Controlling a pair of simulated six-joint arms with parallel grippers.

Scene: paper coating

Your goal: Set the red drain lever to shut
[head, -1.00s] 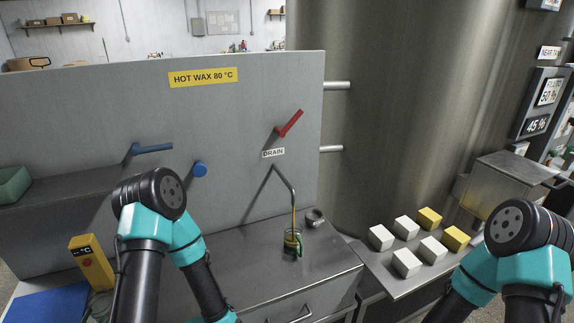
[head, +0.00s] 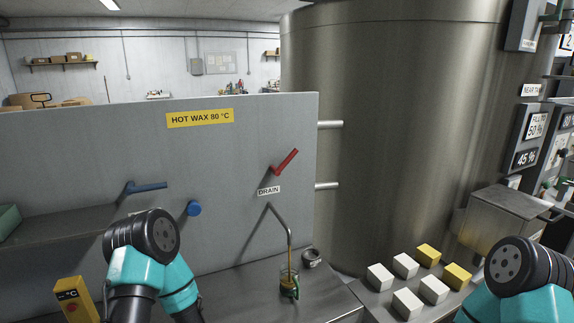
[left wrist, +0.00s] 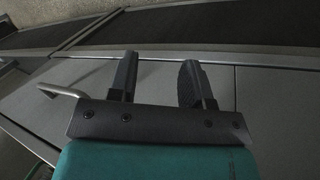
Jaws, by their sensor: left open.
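The red drain lever (head: 285,162) is on the grey panel (head: 90,145), above the DRAIN label (head: 269,190), and slants up to the right. Below it a bent spout (head: 281,222) reaches down to a glass jar (head: 289,283) on the steel counter, with a thin amber stream between them. My left gripper (left wrist: 155,75) is open and empty in the left wrist view, before grey cabinet fronts and a bar handle. Its fingers are outside the head view, where only my left arm shows, well below and left of the lever. My right gripper is out of view.
Blue levers (head: 148,187) sit left on the panel, with a round blue knob (head: 194,208) beside them. A yellow °C meter (head: 73,298) stands at lower left. White and yellow blocks (head: 407,304) lie on the side shelf by the steel tank (head: 390,120). A small grey cup (head: 311,257) stands behind the jar.

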